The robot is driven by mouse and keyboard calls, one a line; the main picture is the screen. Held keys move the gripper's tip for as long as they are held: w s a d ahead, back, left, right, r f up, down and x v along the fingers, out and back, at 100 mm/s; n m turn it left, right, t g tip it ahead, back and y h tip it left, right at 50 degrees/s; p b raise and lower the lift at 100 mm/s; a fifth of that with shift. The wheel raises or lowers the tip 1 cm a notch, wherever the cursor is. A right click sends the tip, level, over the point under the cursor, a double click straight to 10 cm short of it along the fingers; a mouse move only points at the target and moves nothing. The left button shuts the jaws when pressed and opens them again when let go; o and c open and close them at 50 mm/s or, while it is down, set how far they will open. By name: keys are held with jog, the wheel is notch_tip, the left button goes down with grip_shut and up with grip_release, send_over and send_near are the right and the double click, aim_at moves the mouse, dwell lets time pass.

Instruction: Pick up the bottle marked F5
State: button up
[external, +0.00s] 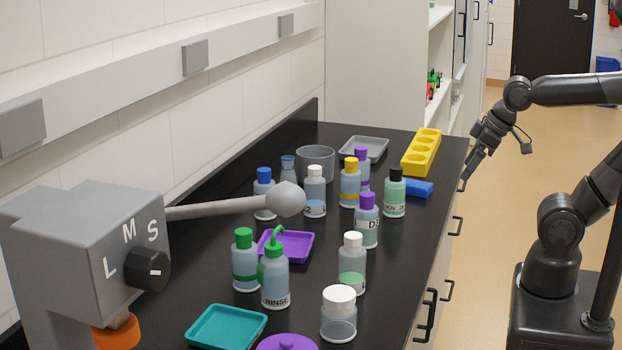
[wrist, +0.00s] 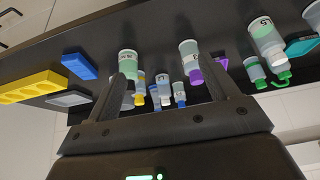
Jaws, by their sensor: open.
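I cannot read F5 for certain on any bottle. A white-capped bottle with a green band (external: 352,266) stands on the near right of the bench; it also shows in the wrist view (wrist: 266,38), with a label partly readable as a 5 or S. A purple-capped bottle (external: 367,222) seems marked D3 and shows in the wrist view (wrist: 189,54). A black-capped bottle (external: 394,195) stands behind it. My gripper (external: 467,178) is open and empty, off the bench's right edge; its fingers (wrist: 168,76) also show in the wrist view, clear of the bottles.
The black bench (external: 392,285) holds several other bottles close together, a purple tray (external: 297,250), a teal tray (external: 227,328) and a clear jar (external: 338,320). A yellow rack (external: 421,153) and blue block (external: 416,188) lie nearest my gripper.

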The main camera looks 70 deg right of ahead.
jog(key=w+r, duration=0.4)
jog(key=w, duration=0.5)
jog(key=m+h, duration=0.1)
jog(key=m, duration=0.1)
send_over(264, 181)
jog(key=s, duration=0.4)
notch_tip(264, 181, down, 7)
jog(key=x, duration=1)
jog(key=shift+d+f, duration=0.15)
jog(key=shift+d, duration=0.15)
jog(key=shift+s, duration=0.1)
jog(key=shift+c, duration=0.5)
jog(key=c, duration=1.4)
